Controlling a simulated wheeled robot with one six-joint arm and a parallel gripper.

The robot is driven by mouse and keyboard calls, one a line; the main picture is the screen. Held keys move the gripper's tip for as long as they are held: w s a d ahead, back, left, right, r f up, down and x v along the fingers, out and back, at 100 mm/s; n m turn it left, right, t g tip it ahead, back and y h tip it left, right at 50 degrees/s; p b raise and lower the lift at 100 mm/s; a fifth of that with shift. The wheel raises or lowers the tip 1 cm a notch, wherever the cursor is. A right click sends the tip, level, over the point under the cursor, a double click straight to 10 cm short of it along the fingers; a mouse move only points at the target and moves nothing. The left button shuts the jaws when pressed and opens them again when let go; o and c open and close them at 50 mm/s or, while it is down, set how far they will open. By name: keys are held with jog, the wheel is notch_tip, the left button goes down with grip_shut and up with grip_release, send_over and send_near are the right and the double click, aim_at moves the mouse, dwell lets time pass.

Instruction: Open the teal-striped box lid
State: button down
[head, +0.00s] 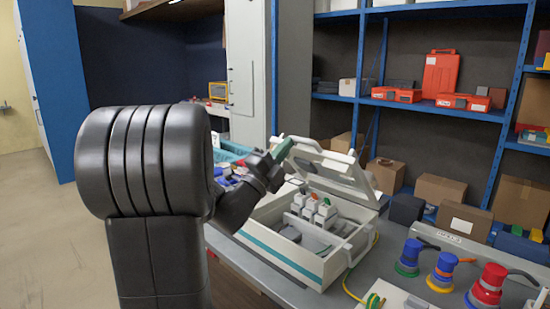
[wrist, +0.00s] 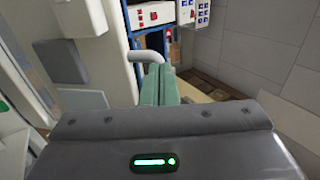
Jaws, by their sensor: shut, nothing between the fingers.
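The teal-striped box (head: 275,254) is a white case with a teal band along its front, standing on the grey bench. Its lid (head: 345,172) is raised and leans up over the back of the box, so the inside shows. My gripper (head: 284,148) has teal fingers and is at the lid's upper left edge; contact cannot be told. In the wrist view the fingers of my gripper (wrist: 158,72) are pressed together and empty, just below a pale curved bar (wrist: 146,55). Part of the box's left side is hidden by my arm.
Several white blocks with coloured tops (head: 315,206) sit inside the box. Blue, orange and red plugs (head: 489,285) stand at the bench's right. A teal bin (head: 230,152) is behind my wrist. Blue shelves (head: 430,102) with cartons and red cases stand behind.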

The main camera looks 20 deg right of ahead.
jog(key=w+d+r+g+y+p, duration=0.1)
jog(key=w+d+r+y+p, duration=0.1)
jog(key=d+r+p, duration=0.3)
jog(key=w+d+r+g+y+p, duration=0.1)
jog(key=w+d+r+y+p, duration=0.2)
jog(key=d+p, duration=0.4)
jog(key=shift+d+r+p, duration=0.35)
jog(key=shift+r+p, duration=0.55)
jog(key=shift+p, duration=1.45)
jog(key=shift+w, duration=0.1)
